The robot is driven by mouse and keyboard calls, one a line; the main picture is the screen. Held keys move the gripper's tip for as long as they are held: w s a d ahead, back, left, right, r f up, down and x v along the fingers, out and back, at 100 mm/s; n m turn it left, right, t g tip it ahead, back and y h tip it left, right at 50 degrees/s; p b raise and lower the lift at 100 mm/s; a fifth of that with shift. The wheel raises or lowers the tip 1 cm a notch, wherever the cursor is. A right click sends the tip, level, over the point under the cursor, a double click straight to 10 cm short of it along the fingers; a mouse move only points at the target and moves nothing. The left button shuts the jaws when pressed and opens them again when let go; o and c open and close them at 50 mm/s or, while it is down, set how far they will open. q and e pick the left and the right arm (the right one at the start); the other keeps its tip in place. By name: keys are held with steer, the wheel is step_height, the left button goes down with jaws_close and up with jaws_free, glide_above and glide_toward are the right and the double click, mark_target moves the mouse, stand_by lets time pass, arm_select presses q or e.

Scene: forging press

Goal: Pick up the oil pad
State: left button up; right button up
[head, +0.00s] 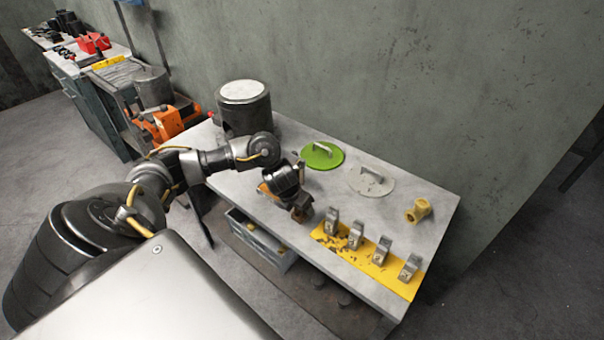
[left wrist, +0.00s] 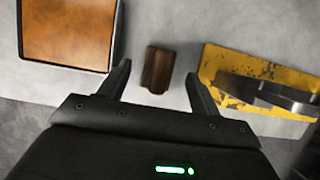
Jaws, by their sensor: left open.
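In the left wrist view a small dark brown block (left wrist: 158,70) with a wood-like grain lies on the grey table top, between the lines of my left gripper's fingers (left wrist: 157,78). A square orange-brown pad in a metal-edged tray (left wrist: 68,28) lies to its left. I cannot tell for certain which of the two is the oil pad. My left gripper is open and empty, pointing down at the table. In the head view my left gripper (head: 301,211) is low over the table's front part and hides the block; the orange-brown tray (head: 266,191) shows partly beside it.
A yellow plate (head: 328,241) with several metal blocks stands right of the gripper. Behind are a green disc (head: 322,157) and a pale disc (head: 370,182), both with handles, a yellow fitting (head: 418,210) and a large dark cylinder (head: 244,113). A wall (head: 400,80) closes the back.

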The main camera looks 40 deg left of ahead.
arm_select(q)
steer(key=shift+x, duration=1.3)
steer(key=c, duration=1.1)
steer(key=shift+r, duration=0.1)
steer(key=shift+r, duration=0.5)
steer(key=s+r, duration=0.4)
steer(key=s+a+r, duration=0.1)
steer(key=s+r, duration=0.3)
steer(key=s, duration=0.1)
steer(key=s+r, duration=0.4)
steer(key=s, duration=0.1)
steer(key=shift+a, duration=0.2)
